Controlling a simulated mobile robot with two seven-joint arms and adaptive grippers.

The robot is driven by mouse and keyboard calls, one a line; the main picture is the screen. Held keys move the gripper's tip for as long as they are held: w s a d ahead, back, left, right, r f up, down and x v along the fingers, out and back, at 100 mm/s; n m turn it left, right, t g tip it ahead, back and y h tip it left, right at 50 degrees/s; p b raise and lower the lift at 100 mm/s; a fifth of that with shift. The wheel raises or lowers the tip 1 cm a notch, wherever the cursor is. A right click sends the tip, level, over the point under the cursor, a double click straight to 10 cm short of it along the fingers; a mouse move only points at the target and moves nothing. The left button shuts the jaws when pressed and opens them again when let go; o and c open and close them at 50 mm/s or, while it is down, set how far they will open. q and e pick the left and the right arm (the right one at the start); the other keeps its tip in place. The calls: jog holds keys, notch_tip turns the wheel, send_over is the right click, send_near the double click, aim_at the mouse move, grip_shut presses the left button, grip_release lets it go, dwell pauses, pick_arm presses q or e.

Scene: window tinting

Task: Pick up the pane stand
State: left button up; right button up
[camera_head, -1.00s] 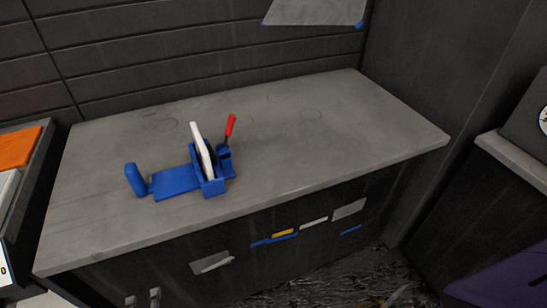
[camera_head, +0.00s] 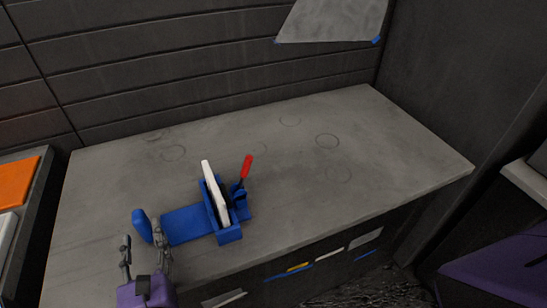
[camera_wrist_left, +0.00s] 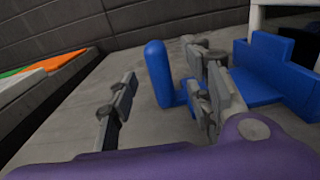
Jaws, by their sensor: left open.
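The blue pane stand (camera_head: 185,225) sits on the grey worktop, with an upright rounded handle at its left end. Its right end is a slotted holder with a white flat piece and a red-handled tool (camera_head: 246,168) standing in it. My left gripper (camera_head: 143,246) is open and empty, on the near side of the handle. In the left wrist view the handle of the pane stand (camera_wrist_left: 158,72) shows between the two fingers (camera_wrist_left: 163,80), just beyond them; I cannot tell whether either finger touches it. My right gripper is not in view.
The grey worktop (camera_head: 330,180) is clear to the right of and behind the stand. A slatted dark wall rises behind it. A grey sheet with blue corners (camera_head: 330,20) hangs at the back. An orange item (camera_head: 17,182) lies on a surface at the left.

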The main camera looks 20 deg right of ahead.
aim_at(142, 229)
pick_arm(q)
jog(key=w, duration=0.2)
jog(key=w+p, duration=0.1)
jog(key=w, duration=0.2)
jog(key=shift+w+a+r, duration=0.1)
jog(key=shift+w+r, duration=0.15)
jog(key=shift+w, duration=0.1)
jog(key=shift+w+f, duration=0.1)
jog(key=shift+w, duration=0.05)
grip_shut()
